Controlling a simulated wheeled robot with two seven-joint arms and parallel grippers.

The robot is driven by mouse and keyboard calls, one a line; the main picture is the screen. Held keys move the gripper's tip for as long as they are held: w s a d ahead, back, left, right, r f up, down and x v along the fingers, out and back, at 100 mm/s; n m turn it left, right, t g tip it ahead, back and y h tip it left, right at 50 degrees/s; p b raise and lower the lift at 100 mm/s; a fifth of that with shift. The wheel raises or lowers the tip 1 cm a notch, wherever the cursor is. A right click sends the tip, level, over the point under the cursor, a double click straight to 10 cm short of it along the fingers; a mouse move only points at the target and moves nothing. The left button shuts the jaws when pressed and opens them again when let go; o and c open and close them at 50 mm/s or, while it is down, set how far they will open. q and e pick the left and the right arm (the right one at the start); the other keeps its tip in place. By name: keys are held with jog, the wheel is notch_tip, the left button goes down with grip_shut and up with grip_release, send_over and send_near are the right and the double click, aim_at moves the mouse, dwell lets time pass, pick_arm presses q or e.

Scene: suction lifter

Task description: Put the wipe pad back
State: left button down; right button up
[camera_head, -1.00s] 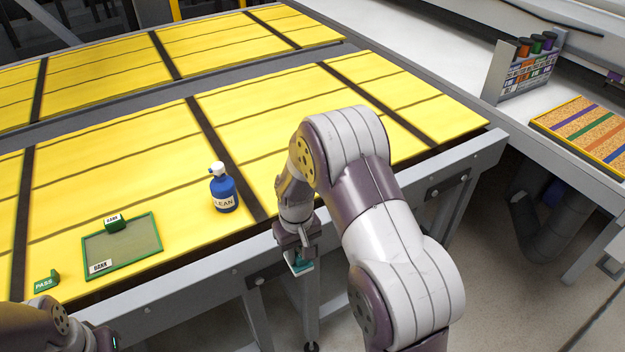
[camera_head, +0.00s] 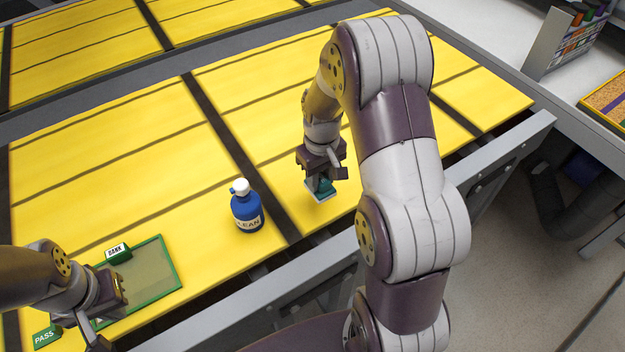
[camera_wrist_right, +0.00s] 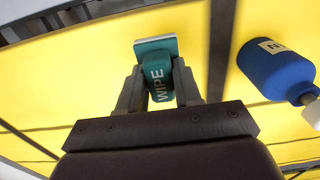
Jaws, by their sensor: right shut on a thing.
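My right gripper (camera_head: 322,178) is shut on the wipe pad (camera_head: 322,192), a teal block with a pale base. In the right wrist view the wipe pad (camera_wrist_right: 157,72) sits between the two fingers, with the word WIPE on its side. It is over the yellow table's front part, right of the blue bottle; I cannot tell whether it touches the surface. My left gripper (camera_head: 118,292) is over the front left, above the green-framed mat (camera_head: 165,262). Its fingers are too small and turned to tell open from shut.
The blue CLEAN bottle (camera_head: 247,212) with a white cap stands upright between the grippers. It also shows in the right wrist view (camera_wrist_right: 272,72). The yellow table (camera_head: 110,150) behind is clear.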

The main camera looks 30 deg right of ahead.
jog(key=w+f, duration=0.1)
jog(key=w, duration=0.1)
jog(key=shift+w+a+f, duration=0.3)
jog(key=shift+a+f, duration=0.05)
jog(key=f, duration=0.1)
jog(key=p, duration=0.1)
jog(key=f, duration=0.1)
jog(key=shift+s+f, duration=0.25)
jog(key=shift+f, duration=0.45)
pick_arm(q)
jog(key=shift+w+r, duration=0.15)
jog(key=shift+r, duration=0.6)
pick_arm(e)
jog(key=shift+w+f, duration=0.1)
jog(key=shift+f, duration=0.1)
jog(key=o, duration=0.6)
jog(key=shift+f, duration=0.1)
jog(key=o, duration=0.4)
